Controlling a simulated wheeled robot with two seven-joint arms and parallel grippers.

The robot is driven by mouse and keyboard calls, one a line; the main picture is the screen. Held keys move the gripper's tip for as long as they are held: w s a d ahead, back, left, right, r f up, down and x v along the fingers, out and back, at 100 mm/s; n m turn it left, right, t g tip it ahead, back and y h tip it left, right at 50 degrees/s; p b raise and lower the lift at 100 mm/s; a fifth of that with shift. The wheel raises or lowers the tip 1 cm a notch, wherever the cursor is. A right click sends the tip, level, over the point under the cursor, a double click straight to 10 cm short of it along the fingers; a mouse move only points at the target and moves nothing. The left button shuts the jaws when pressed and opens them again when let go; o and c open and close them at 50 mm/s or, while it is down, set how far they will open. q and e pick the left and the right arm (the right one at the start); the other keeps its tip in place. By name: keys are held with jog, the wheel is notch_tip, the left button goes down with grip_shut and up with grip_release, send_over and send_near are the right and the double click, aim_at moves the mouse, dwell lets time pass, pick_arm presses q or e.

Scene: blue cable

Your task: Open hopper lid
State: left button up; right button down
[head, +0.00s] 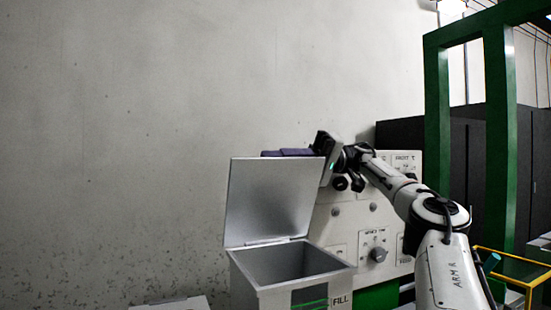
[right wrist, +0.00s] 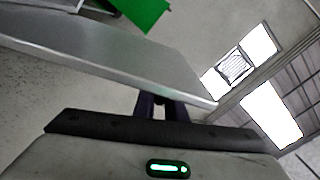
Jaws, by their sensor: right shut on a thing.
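The hopper (head: 290,275) is an open grey metal box at the lower middle of the head view, with a "FILL" label on its front. Its flat grey lid (head: 272,198) stands nearly upright, raised from the hopper's back edge, and the inside of the box shows. My right gripper (head: 284,153) is at the lid's top edge, its dark purple fingers lying along it. In the right wrist view the fingers (right wrist: 160,103) meet the edge of the lid (right wrist: 110,62); the tips are hidden behind it. The gripper is shut on the lid. My left gripper is out of view.
A pale control panel (head: 375,220) with knobs and labels stands right behind the hopper, close to my right arm. A green frame (head: 497,140) and a yellow rail (head: 515,283) are at the right. A bare wall (head: 120,130) fills the left.

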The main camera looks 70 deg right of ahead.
jog(key=shift+w+d+r+m, duration=0.1)
jog(key=shift+w+d+m, duration=0.2)
jog(key=shift+w+d, duration=0.15)
jog(key=c, duration=1.8)
grip_release()
jog(key=shift+c, duration=0.2)
jog(key=shift+s+a, duration=0.1)
jog(key=shift+a, duration=0.05)
